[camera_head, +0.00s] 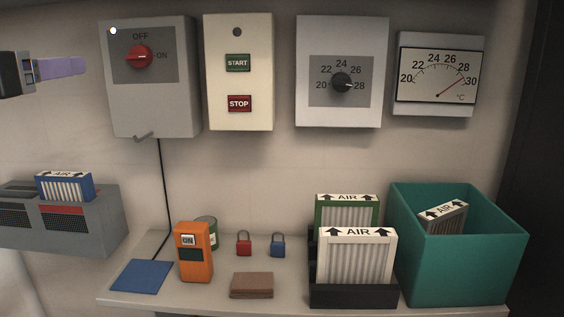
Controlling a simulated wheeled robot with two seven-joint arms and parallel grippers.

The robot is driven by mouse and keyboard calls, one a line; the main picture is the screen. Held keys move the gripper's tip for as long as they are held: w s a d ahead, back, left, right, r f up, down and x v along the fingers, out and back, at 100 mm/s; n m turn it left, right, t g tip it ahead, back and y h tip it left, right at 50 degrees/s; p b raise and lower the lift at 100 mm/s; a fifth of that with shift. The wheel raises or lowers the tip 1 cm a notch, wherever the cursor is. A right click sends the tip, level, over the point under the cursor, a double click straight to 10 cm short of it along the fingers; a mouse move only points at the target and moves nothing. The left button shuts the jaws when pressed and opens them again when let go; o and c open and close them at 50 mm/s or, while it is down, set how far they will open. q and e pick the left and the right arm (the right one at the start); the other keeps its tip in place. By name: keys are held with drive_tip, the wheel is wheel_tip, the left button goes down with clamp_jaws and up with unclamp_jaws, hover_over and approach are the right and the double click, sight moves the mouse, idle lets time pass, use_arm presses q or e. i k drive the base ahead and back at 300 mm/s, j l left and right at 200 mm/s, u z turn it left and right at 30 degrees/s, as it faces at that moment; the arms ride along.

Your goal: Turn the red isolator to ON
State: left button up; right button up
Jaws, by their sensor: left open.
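The red isolator (139,56) is a round red knob on a grey wall box (160,107) at the upper left. OFF is printed above the knob and ON to its right. The knob's pale pointer mark appears to face right, toward ON. A small white lamp (113,30) at the box's upper left corner looks lit. My left gripper (80,66) comes in from the left edge at about knob height, with purplish fingers pointing right. It is open, empty and apart from the box, left of it. My right gripper is not in view.
A START/STOP box (255,73), a dial box (342,115) and a temperature gauge (439,70) hang to the right. Below, a shelf (210,290) holds an orange device (194,252), padlocks, filters in a black rack (352,297) and a green bin (460,265). The wall before the knob is clear.

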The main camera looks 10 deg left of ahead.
sight(140, 55)
drive_tip(key=k+l, duration=0.15)
drive_tip(key=k, duration=0.7)
